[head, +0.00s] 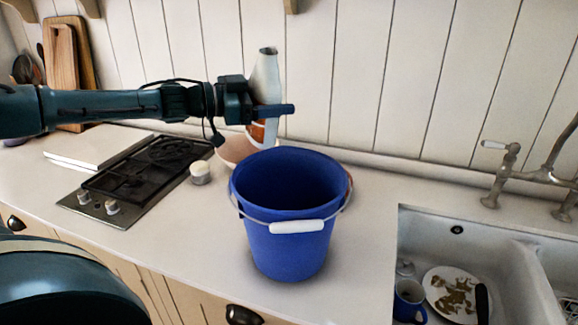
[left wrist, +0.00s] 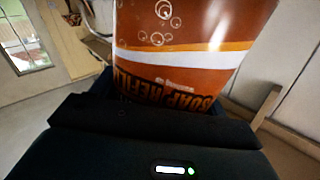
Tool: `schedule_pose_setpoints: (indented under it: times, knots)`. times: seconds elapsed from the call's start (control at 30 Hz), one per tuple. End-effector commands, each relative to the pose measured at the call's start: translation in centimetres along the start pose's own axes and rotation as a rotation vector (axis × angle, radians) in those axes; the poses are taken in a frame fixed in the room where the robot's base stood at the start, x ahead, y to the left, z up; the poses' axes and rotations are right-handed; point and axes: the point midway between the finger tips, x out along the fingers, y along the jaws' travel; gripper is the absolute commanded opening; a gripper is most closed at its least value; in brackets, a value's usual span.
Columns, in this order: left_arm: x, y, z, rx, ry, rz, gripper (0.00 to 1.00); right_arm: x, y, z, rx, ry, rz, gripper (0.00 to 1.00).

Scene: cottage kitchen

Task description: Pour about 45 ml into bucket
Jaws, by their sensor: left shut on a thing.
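The blue bucket (head: 283,245) stands upright on the counter, its white-gripped handle hanging down at the front. My left gripper (head: 272,109) is shut on a soap refill bottle (head: 265,75) and holds it behind and above the bucket's rim, toward the rim's left part. The bottle looks close to upright, with a pale upper part and an orange-brown part below the fingers. In the left wrist view the bottle (left wrist: 185,30) fills the top, with brown label, bubbles and "soap refill" lettering upside down. No liquid stream shows. My right gripper is not in view.
A gas hob (head: 140,178) lies to the left, with a small white-topped jar (head: 200,173) beside it. A pale bowl (head: 232,150) sits behind the bucket. The sink (head: 480,245) at right holds a plate (head: 452,290) and blue mug (head: 409,300). Cutting boards (head: 62,65) lean at back left.

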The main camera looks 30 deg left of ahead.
Motion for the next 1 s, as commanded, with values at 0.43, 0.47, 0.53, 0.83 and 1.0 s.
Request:
schedule_pose_setpoints:
  times: [0.43, 0.47, 0.53, 0.83, 1.0]
  knots:
    - [0.1, 0.5, 1.0, -0.266, 0.061, 0.000, 0.42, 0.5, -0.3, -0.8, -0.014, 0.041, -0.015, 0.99]
    - [0.1, 0.5, 1.0, -0.266, 0.061, 0.000, 0.42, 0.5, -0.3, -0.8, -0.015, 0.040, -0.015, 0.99]
    - [0.1, 0.5, 1.0, -0.265, 0.061, 0.000, 0.42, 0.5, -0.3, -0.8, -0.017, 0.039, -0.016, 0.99]
    - [0.1, 0.5, 1.0, -0.262, 0.060, 0.000, 0.42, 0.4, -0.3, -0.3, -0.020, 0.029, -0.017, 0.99]
    - [0.1, 0.5, 1.0, -0.262, 0.060, 0.000, 0.42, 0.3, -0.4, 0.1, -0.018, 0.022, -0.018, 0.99]
